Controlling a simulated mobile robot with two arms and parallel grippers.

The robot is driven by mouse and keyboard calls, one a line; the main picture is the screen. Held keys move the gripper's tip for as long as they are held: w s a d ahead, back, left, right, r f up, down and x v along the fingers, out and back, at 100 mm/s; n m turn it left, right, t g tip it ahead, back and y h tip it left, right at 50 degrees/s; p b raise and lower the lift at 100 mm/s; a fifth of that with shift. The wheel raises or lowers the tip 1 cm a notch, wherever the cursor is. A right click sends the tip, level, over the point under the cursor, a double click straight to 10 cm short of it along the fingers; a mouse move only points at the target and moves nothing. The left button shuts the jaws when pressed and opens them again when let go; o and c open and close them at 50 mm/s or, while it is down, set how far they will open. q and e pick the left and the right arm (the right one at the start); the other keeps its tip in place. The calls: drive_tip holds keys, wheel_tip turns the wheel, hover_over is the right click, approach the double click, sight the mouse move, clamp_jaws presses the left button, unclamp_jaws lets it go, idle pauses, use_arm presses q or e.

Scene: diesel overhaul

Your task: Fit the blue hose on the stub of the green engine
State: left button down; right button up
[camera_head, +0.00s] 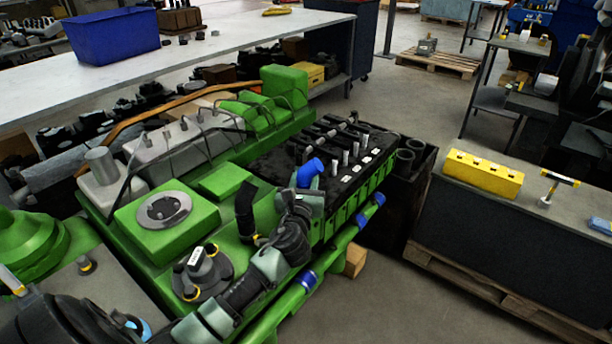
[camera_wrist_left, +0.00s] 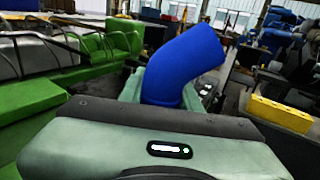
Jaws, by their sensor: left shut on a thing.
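The blue hose (camera_head: 310,172) is a short bent tube. My left gripper (camera_head: 308,198) is shut on it and holds it above the right part of the green engine (camera_head: 150,240). In the left wrist view the hose (camera_wrist_left: 182,68) rises from behind the gripper body (camera_wrist_left: 150,140) and bends to the right, its upper end free. The engine has a black bent hose (camera_head: 245,208), a row of upright metal pins (camera_head: 346,157) and a grey cylinder (camera_head: 101,165). I cannot tell which part is the stub. My right gripper is not in view.
A workbench (camera_head: 215,55) with a blue bin (camera_head: 112,36) stands behind the engine. A yellow block (camera_head: 482,174) and a small T-shaped tool (camera_head: 553,187) are on the dark bench at right. A black box (camera_head: 398,200) stands close beside the engine. Open floor lies at the lower right.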

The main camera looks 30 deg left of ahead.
use_arm(q)
drive_tip(key=shift+f+b, duration=0.35)
drive_tip(key=shift+f, duration=0.3)
idle(0.7)
drive_tip(key=c, duration=0.9)
unclamp_jaws()
drive_tip(key=shift+v, duration=3.95)
